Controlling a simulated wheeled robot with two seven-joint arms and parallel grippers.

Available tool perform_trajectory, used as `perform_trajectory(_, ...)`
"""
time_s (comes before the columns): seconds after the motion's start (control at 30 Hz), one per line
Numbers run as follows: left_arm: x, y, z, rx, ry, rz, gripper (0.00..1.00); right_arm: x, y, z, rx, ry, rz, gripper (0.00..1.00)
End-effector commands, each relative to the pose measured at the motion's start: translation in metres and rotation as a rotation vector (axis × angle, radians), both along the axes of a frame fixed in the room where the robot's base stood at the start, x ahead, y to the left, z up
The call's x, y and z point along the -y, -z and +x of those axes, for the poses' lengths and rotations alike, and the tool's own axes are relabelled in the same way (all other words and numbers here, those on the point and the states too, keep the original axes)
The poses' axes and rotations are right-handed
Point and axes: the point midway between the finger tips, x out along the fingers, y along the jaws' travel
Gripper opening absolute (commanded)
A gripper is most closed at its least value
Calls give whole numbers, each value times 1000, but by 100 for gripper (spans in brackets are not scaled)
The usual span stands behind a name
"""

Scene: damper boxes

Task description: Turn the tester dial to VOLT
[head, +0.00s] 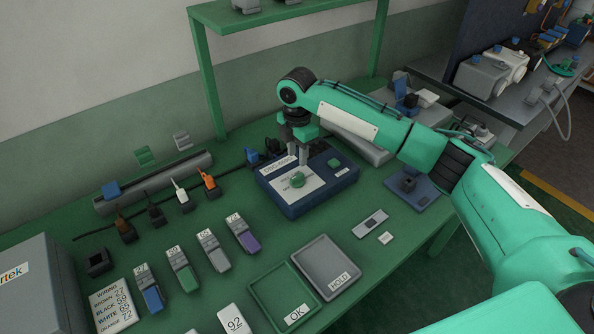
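The tester (308,199) is a blue box with a pale labelled top panel, standing near the middle of the green table. Its round green dial (297,180) sits on the panel; the lettering around it is too small to read, so I cannot tell its setting. My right gripper (298,160) points down over the tester's back part, just behind and above the dial. Its two grey fingers look a little apart with nothing between them; I cannot tell whether they touch the panel. My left gripper is out of view.
A green button (334,163) is on the tester's right. In front are a green OK tray (268,283), a grey HOLD tray (338,286) and several damper boxes (212,250). Several coloured connectors (181,196) stand left. A green shelf frame (208,85) rises behind.

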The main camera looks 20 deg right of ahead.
Motion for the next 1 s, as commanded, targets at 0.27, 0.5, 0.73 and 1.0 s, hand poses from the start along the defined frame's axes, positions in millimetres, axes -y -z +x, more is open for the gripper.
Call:
perform_trajectory(0.27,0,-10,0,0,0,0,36,0,55,-1,-3,0,-1,35)
perform_trajectory(0.5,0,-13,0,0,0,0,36,0,78,0,0,0,0,35)
perform_trajectory(0.73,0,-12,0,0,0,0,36,0,81,0,1,0,0,35)
perform_trajectory(1.0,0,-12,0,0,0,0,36,0,81,0,1,0,0,0)
